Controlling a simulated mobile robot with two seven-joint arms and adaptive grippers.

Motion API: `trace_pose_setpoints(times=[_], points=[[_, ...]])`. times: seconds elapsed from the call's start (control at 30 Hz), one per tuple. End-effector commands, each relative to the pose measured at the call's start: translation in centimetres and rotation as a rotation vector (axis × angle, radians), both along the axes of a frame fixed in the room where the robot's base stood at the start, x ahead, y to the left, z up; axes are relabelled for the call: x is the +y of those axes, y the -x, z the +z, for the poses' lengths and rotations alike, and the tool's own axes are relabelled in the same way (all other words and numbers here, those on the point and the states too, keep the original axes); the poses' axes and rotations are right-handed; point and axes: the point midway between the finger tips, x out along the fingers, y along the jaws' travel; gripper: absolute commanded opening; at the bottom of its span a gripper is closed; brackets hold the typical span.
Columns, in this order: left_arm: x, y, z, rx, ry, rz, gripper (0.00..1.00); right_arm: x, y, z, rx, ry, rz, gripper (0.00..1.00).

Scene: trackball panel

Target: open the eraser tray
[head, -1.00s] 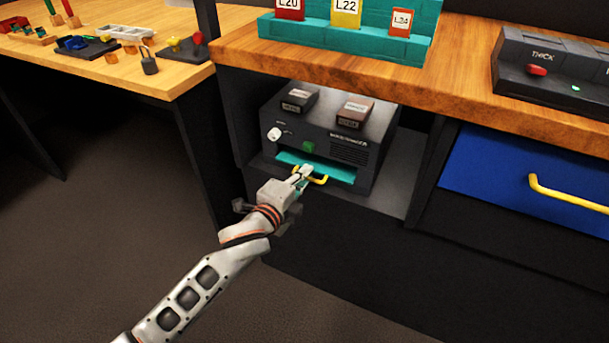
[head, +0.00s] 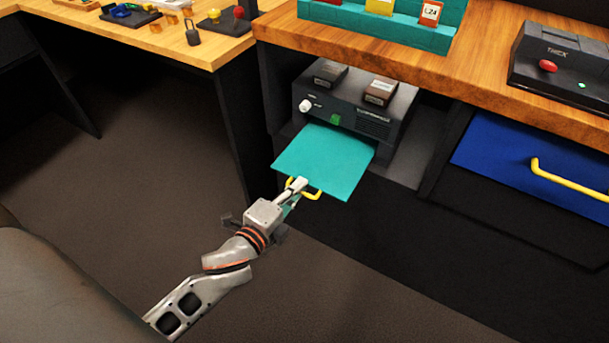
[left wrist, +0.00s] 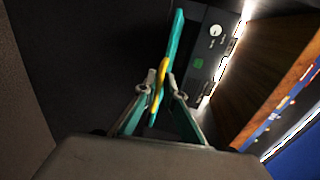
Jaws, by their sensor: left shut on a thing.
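The eraser tray (head: 325,160) is a flat teal tray. It sticks well out of the front of a dark grey box (head: 355,108) in the open shelf under the wooden counter. A yellow handle (head: 316,195) is on its front edge. My left gripper (head: 300,186) is shut on the handle. In the left wrist view the yellow handle (left wrist: 157,88) lies between the two fingers, and the tray (left wrist: 176,38) shows edge-on beyond them. My right gripper is in neither view.
The box front has a white knob (head: 305,105) and a green button (head: 335,119). Two small dark blocks lie on its top. A blue drawer (head: 525,165) with a yellow handle is at the right. Open floor lies in front of the shelf.

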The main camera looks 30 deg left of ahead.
Motion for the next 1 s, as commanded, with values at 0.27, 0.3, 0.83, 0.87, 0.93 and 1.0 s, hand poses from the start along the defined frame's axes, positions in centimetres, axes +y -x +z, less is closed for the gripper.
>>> trace_pose_setpoints(times=[0.27,0.3,0.83,0.87,0.93,1.0], points=[[0.04,1.47,-0.83,0.016,-0.001,0.001,0.00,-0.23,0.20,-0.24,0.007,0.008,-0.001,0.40],[0.04,1.49,-0.86,0.016,-0.001,0.001,0.00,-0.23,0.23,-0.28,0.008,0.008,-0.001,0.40],[0.04,1.36,-0.60,0.011,-0.001,0.001,0.22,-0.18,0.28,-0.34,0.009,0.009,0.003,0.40],[0.04,1.34,-0.56,0.010,-0.001,0.001,0.22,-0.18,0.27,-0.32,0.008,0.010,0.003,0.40],[0.04,1.31,-0.46,0.008,0.000,0.001,0.22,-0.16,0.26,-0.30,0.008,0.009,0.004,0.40],[0.04,1.33,-0.39,0.007,0.000,0.001,0.22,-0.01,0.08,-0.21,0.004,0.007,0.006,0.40]])
